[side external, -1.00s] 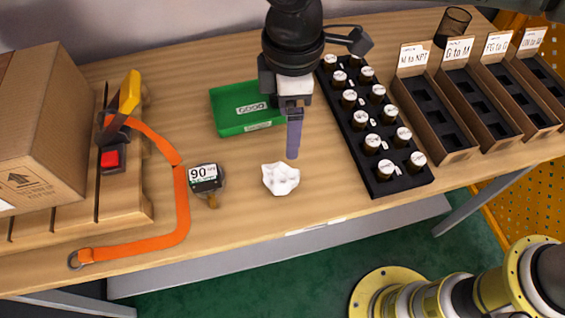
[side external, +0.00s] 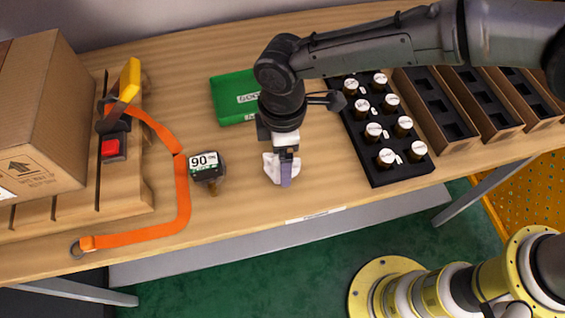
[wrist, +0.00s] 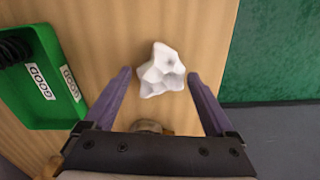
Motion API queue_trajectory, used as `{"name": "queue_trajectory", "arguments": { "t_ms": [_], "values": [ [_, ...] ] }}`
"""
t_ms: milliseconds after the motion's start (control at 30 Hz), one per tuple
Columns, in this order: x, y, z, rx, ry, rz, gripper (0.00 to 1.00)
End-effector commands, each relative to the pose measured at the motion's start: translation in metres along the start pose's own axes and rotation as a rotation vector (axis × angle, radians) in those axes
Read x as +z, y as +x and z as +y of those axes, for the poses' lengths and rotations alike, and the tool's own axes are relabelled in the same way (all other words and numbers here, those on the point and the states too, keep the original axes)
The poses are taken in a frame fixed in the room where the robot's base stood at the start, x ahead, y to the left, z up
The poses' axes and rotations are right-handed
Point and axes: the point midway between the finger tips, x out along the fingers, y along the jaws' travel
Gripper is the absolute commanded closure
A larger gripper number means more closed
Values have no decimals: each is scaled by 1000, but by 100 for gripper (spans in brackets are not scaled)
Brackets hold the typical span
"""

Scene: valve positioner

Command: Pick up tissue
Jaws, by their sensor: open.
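The tissue is a crumpled white lump (wrist: 162,71) lying on the wooden table near its front edge. In the wrist view it sits just beyond and between my fingertips, with a gap on each side. In the side view the tissue (side external: 269,167) is partly hidden by my gripper (side external: 286,178), which is over it. My gripper (wrist: 160,80) is open with two purple fingers and holds nothing. I cannot tell exactly how high the fingertips are above the table.
A green GOOD tray (side external: 232,98) is behind my gripper. A gauge marked 90 (side external: 206,168) lies to the left, beside an orange strap (side external: 182,200). A black rack of knobs (side external: 385,160) stands to the right. The table's front edge is close.

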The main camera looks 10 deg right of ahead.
Motion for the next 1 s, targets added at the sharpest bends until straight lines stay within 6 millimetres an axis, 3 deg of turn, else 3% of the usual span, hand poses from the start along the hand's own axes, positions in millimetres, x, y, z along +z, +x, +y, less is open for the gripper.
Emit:
{"name": "queue_trajectory", "arguments": {
  "t_ms": [167,433,900,933,1000],
  "values": [
    [0,20,0,0,0,-1,10],
    [0,22,0,0,0,1,10],
    [0,22,0,1,0,1,93],
    [0,22,0,1,0,1,98],
    [0,22,0,1,0,1,99]
  ]
}}
